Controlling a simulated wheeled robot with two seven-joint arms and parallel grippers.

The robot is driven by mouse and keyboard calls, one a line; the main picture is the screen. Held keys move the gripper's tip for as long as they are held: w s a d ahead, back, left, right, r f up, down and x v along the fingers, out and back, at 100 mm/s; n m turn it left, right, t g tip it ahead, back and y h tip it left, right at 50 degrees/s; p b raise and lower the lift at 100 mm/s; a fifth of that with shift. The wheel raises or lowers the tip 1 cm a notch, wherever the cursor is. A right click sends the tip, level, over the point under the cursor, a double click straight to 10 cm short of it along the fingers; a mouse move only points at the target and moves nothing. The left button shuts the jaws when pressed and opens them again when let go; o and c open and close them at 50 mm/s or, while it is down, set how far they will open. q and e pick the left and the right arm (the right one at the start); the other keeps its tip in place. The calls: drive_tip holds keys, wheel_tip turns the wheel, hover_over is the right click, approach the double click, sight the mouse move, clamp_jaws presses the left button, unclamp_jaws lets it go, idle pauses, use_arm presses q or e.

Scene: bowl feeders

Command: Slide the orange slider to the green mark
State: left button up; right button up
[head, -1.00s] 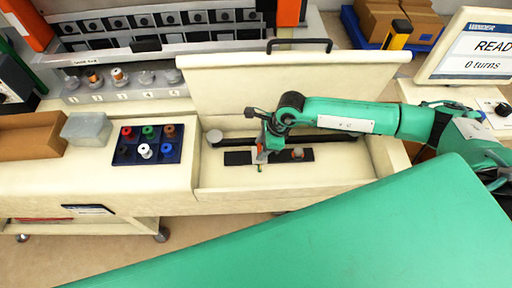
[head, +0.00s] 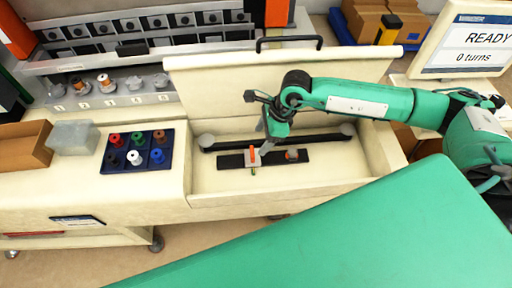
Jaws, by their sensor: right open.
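The orange slider (head: 252,153) stands upright on a light block on the black rail (head: 230,161), inside the open cream bin. A small green mark (head: 253,171) shows at the rail's front edge, directly below the slider in the picture; the slider looks level with it. My right gripper (head: 266,148) points down just right of and behind the slider. It is open, and seems apart from the slider, though the small gap is hard to judge. My left gripper is not in view.
An orange-grey knob (head: 292,155) sits on the rail's right part. A dark bar (head: 230,145) with round ends lies behind the rail. The bin's raised lid (head: 220,88) stands behind my arm. A blue tray (head: 138,168) of coloured spools lies to the left.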

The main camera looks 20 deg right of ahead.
drive_tip(key=b+v, duration=0.1)
drive_tip(key=v, duration=0.6)
drive_tip(key=shift+b, duration=0.35)
